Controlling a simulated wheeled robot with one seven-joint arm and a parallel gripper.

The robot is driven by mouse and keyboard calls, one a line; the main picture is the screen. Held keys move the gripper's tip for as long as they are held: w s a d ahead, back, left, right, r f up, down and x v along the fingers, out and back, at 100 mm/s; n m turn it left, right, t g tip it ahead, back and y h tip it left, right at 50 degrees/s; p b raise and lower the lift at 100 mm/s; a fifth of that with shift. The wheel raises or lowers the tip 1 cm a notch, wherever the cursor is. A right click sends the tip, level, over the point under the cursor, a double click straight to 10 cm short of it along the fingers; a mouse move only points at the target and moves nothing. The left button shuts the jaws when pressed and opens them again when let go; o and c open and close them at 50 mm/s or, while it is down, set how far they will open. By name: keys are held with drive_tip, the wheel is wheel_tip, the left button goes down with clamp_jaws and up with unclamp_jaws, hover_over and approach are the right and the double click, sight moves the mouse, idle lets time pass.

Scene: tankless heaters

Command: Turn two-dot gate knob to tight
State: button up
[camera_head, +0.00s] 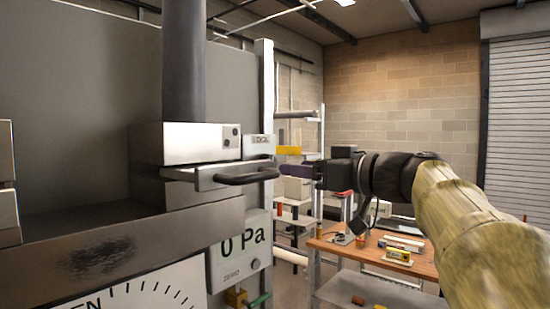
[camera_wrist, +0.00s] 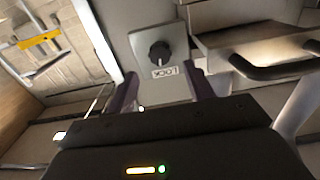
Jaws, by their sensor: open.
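A metal gate box (camera_head: 185,144) with a small two-dot mark on its face stands at left centre in the head view. Beside it is a small pale plate (camera_head: 258,152) with a label that seems to read LOCK. In the wrist view this plate (camera_wrist: 176,77) carries a round black knob (camera_wrist: 160,54) above the label, which appears upside down. The knob's setting cannot be read for certain. My gripper (camera_wrist: 162,90) is open and empty, its dark purple fingers apart, with the plate and knob beyond them. In the head view my gripper (camera_head: 290,170) comes in from the right.
A dark bar handle (camera_head: 246,176) juts from the gate close to my fingers; it also shows in the wrist view (camera_wrist: 285,68). A wooden workbench (camera_head: 400,262) with small items stands behind my arm.

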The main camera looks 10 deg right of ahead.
drive_tip(key=p+x, duration=0.2)
drive_tip(key=x, duration=0.4)
drive_tip(key=shift+w, duration=0.2)
drive_tip(key=shift+a, duration=0.15)
drive_tip(key=c, duration=1)
